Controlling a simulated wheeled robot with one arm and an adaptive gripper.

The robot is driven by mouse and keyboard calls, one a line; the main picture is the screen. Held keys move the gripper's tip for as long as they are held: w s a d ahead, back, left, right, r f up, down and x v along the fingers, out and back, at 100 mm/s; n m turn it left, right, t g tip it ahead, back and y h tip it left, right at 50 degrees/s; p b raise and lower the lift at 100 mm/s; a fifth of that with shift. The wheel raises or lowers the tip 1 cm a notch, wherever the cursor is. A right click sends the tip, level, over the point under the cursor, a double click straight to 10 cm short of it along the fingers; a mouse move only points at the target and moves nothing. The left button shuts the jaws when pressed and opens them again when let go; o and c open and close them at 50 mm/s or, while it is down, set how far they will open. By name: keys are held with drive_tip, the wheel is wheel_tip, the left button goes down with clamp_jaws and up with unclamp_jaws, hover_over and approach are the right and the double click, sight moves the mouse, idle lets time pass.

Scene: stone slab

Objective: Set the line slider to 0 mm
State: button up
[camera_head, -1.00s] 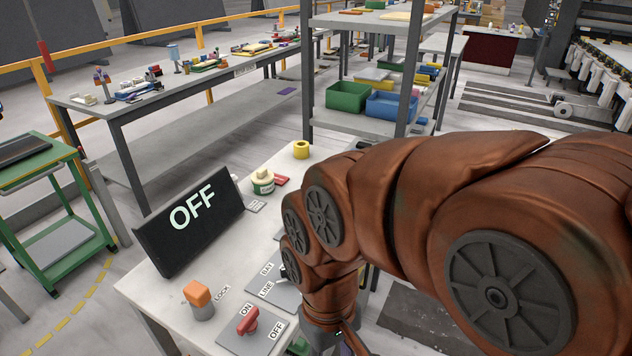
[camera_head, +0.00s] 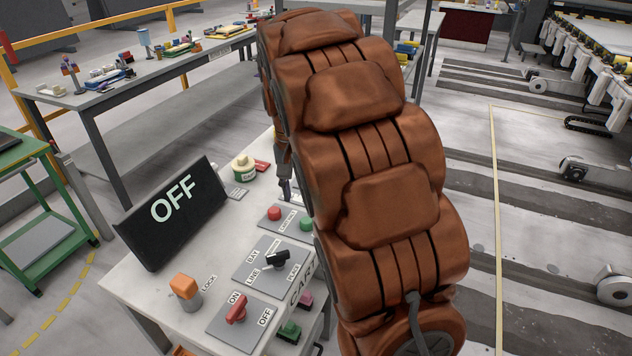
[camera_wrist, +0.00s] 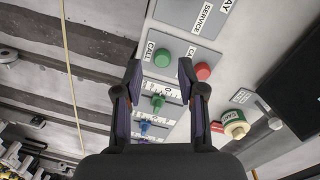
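Slider scales with coloured knobs show in the wrist view: a green knob (camera_wrist: 158,102), a blue knob (camera_wrist: 145,126) and a purple knob (camera_wrist: 142,140) below it. Their markings are too small to read, so I cannot tell which is the line slider or its setting. My gripper (camera_wrist: 160,66) is open and empty, its two fingers apart above the panel, with the green knob seen between them. In the head view my gripper (camera_head: 285,190) is partly hidden by my arm, over the far part of the bench. The sliders are hidden there.
A green button (camera_wrist: 162,57) and a red button (camera_wrist: 203,70) sit near the fingertips. The bench also holds a black OFF display (camera_head: 172,212), an orange lock block (camera_head: 186,288), a red ON/OFF switch (camera_head: 236,308), a black selector (camera_head: 278,259) and a cream-and-green roll (camera_head: 243,167).

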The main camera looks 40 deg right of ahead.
drive_tip(key=w+d+f+m, duration=0.1)
drive_tip(key=w+d+f, duration=0.1)
drive_tip(key=w+d, duration=0.2)
drive_tip(key=w+d+f+m, duration=0.1)
drive_tip(key=w+d+f, duration=0.1)
drive_tip(key=w+d, duration=0.3)
drive_tip(key=w+d+f+m+p, duration=0.1)
drive_tip(key=w+d+f, duration=0.1)
drive_tip(key=w+d, duration=0.2)
drive_tip(key=shift+w+d+m+t, duration=0.4)
drive_tip(key=shift+d, duration=0.4)
drive_tip(key=shift+d+f, duration=0.15)
drive_tip(key=shift+f, duration=0.1)
drive_tip(key=shift+f+p, duration=1.2)
drive_tip(key=shift+f, duration=2.55)
clamp_jaws()
